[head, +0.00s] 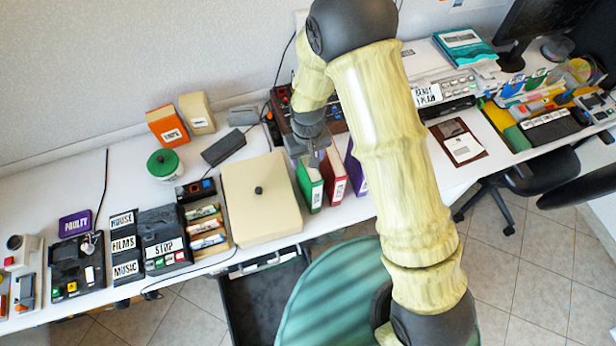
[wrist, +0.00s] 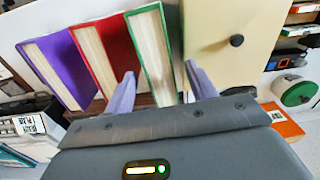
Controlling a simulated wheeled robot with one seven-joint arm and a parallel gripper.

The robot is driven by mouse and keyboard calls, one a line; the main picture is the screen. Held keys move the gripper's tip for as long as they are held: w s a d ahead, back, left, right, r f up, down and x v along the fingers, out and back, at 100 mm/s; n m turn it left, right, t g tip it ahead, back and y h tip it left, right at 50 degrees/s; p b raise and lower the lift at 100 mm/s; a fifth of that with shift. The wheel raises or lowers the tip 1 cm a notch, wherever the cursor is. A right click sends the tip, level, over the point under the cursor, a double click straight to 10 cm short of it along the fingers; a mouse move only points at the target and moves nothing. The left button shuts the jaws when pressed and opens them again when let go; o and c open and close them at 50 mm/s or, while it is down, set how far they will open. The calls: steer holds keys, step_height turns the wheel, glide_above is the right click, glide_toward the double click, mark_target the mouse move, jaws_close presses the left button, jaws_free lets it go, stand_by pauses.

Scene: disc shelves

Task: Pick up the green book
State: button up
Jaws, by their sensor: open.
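The green book (head: 311,186) stands upright on the white desk, the leftmost of a short row of books in the head view. It also shows in the wrist view (wrist: 154,60), with its pale page block facing the camera. My gripper (wrist: 162,85) is open, with one finger to each side of the green book's near end. In the head view my gripper (head: 315,158) hangs just above and behind the green book. I cannot tell whether the fingers touch it.
A red book (wrist: 96,55) and a purple book (wrist: 58,70) stand beside the green one, with a narrow gap at the finger. A cream box with a dark knob (head: 258,215) lies close on the other side. A grey-red device (head: 285,125) is behind.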

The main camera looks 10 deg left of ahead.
steer(key=shift+f, duration=1.1)
jaws_close()
steer(key=shift+r, duration=0.1)
stand_by(0.8)
